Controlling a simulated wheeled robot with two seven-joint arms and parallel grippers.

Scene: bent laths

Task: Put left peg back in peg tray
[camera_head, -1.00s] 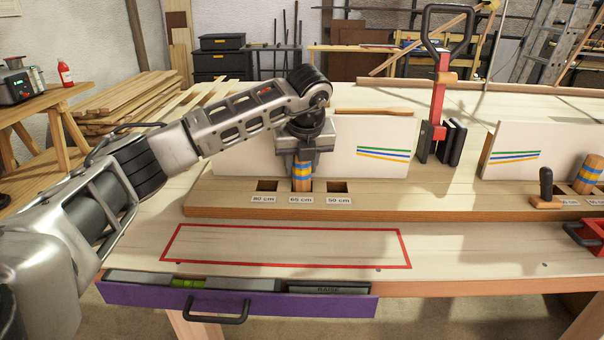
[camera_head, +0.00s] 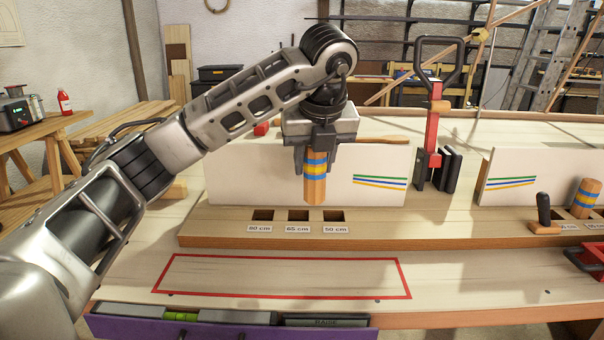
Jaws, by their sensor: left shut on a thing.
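My left gripper (camera_head: 318,150) points down and is shut on the left peg (camera_head: 315,185), a wooden peg with blue and yellow bands. The peg hangs upright, its lower end clear above the board with the square holes. Three holes show there, labelled 80 cm (camera_head: 263,215), 65 cm (camera_head: 298,215) and 50 cm (camera_head: 335,215), and all look empty. The peg is above and between the 65 cm and 50 cm holes in the picture. I cannot tell for sure which part is the peg tray; a purple drawer (camera_head: 190,330) is open at the front edge. My right gripper is not in view.
A white panel (camera_head: 240,180) with coloured stripes stands behind the holes. A red clamp (camera_head: 433,130) with a black handle stands to its right. Another banded peg (camera_head: 585,198) and a black-handled piece (camera_head: 544,210) sit at far right. The red-outlined area (camera_head: 409,292) is empty.

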